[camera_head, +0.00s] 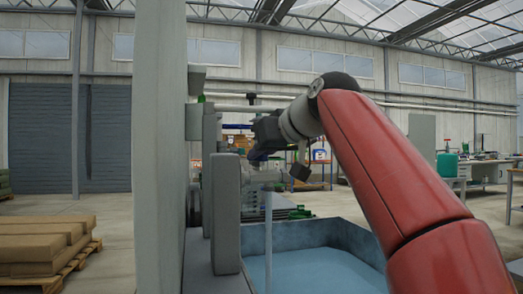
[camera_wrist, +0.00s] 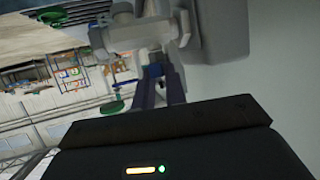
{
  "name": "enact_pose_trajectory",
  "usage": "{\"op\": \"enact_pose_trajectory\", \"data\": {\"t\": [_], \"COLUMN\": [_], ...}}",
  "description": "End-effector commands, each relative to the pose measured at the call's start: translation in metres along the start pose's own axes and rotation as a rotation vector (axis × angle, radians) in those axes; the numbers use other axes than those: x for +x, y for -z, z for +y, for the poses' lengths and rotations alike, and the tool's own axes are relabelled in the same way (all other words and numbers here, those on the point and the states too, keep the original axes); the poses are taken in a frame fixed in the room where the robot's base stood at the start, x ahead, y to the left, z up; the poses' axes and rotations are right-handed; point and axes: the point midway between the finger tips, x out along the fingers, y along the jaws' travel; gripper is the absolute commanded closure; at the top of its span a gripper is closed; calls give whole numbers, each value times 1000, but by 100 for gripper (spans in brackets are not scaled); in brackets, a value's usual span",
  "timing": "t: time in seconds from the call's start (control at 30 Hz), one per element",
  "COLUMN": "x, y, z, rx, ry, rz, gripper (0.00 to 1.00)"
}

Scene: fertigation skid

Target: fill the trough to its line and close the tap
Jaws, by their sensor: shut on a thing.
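The trough (camera_head: 350,236) is a blue-grey open basin low in the head view. Pale blue water (camera_head: 320,272) covers its floor; I cannot make out a fill line. The grey tap (camera_head: 250,176) sticks out over the trough, and its pipe body shows in the wrist view (camera_wrist: 135,36). A thin pale vertical stream (camera_head: 268,238) runs from below the tap to the water. My gripper (camera_head: 262,153) is at the top of the tap. In the wrist view its two fingers (camera_wrist: 158,80) are closed on the tap's small handle, which they mostly hide.
A tall pale panel (camera_head: 160,140) and grey skid boxes (camera_head: 226,212) stand close left of the tap. A pallet of sacks (camera_head: 45,245) lies at far left. A workbench (camera_head: 480,170) is far right. Open floor lies behind the trough.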

Motion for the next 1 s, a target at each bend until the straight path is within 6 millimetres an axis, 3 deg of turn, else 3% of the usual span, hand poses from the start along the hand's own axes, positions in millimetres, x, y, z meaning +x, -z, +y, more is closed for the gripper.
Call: {"op": "enact_pose_trajectory", "data": {"t": [0.27,0.3,0.47,0.77,1.0], "x": [0,0,0,-2,-35], "y": [0,0,0,0,0], "z": [0,0,0,0,1], "rx": [-2,-2,-1,-1,-1], "ry": [4,3,3,2,-1], "rz": [-1,-1,0,1,3], "gripper": [100,86,65,65,65]}}
